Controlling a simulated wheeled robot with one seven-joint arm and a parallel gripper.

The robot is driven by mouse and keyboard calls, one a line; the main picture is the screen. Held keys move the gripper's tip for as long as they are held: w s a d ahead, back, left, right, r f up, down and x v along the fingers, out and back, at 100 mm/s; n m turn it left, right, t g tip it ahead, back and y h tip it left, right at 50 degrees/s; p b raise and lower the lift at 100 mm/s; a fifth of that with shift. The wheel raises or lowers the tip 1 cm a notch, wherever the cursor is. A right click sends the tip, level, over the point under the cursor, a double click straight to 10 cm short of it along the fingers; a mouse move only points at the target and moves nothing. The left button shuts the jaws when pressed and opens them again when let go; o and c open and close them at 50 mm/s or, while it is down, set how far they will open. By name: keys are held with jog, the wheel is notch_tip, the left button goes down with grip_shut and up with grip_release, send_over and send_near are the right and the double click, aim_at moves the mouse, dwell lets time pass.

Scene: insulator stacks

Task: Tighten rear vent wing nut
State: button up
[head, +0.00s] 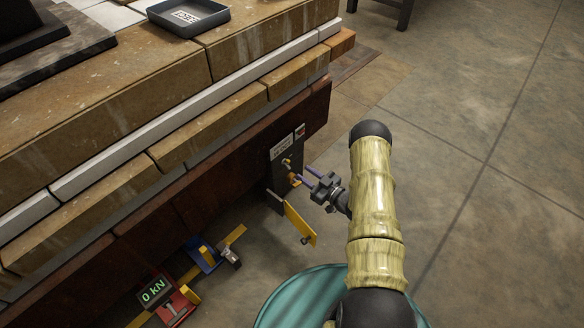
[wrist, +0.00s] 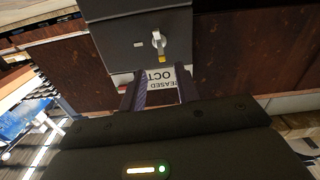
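A dark grey vent panel (head: 285,168) is fixed low on the side of the brick structure. In the wrist view the panel (wrist: 140,35) bears a silver wing nut (wrist: 158,41) with a yellow mark below it. A white label (wrist: 160,78), upside down there, lies beyond my fingertips. My gripper (wrist: 160,88) is open and its two fingers stand apart with nothing between them. In the head view my gripper (head: 303,176) reaches the panel from the right, its purple-tinted fingers close in front of it. Small brass-coloured parts show by the fingertips; contact cannot be told.
A yellow flap (head: 300,223) hangs below the panel, close to my gripper. A red gauge reading 0 kN (head: 170,303) and a blue clamp (head: 204,254) stand at the lower left. A dark tray (head: 188,18) sits on the ledge. The floor to the right is clear.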

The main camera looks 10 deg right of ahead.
aim_at(290, 164)
jog(key=b+x, duration=0.2)
jog(key=x, duration=0.5)
jog(key=shift+f+b, duration=0.15)
jog(key=shift+b, duration=0.2)
jog(key=shift+w+a, duration=0.2)
jog(key=shift+w, duration=0.05)
grip_shut()
jog(key=shift+d, duration=0.25)
jog(key=shift+w, duration=0.1)
